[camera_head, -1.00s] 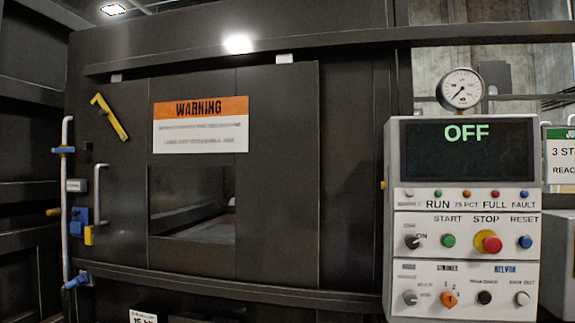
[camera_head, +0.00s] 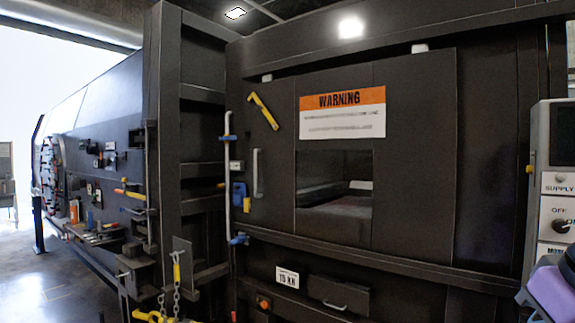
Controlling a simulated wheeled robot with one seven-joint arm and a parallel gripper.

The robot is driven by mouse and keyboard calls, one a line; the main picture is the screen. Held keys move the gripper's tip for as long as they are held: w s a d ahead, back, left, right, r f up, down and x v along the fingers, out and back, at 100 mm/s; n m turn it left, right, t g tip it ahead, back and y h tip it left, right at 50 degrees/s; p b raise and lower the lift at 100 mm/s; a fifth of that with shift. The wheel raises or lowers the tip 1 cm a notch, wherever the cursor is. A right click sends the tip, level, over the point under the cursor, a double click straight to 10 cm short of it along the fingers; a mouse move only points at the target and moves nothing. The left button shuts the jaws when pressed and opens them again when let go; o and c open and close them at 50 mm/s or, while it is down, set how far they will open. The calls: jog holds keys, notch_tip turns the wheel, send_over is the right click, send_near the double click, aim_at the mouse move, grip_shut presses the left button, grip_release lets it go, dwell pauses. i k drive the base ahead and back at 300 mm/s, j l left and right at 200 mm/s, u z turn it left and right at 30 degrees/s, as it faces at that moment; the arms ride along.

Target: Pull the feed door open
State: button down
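The feed door (camera_head: 415,150) is a dark panel in the middle of the head view, with an orange and white WARNING label (camera_head: 342,112) and a rectangular window (camera_head: 335,190). It looks flush with the dark frame around it. A grey upright pull handle (camera_head: 258,173) is near its left side. A yellow lever (camera_head: 264,111) sits slanted above the handle. A blue latch block (camera_head: 239,194) and a long grey upright rod (camera_head: 228,185) with blue brackets are at the left edge. My gripper is not in view; a purple and grey part of my arm shows at the bottom right corner.
The control panel (camera_head: 555,190) is cut off at the right edge. A small drawer-like box with a handle (camera_head: 338,294) is below the door. A yellow hook with a chain (camera_head: 176,272) hangs at the left. Open floor (camera_head: 60,280) shows at the far left.

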aim_at(415, 165)
jog(key=i+j, duration=0.85)
jog(key=i, duration=0.25)
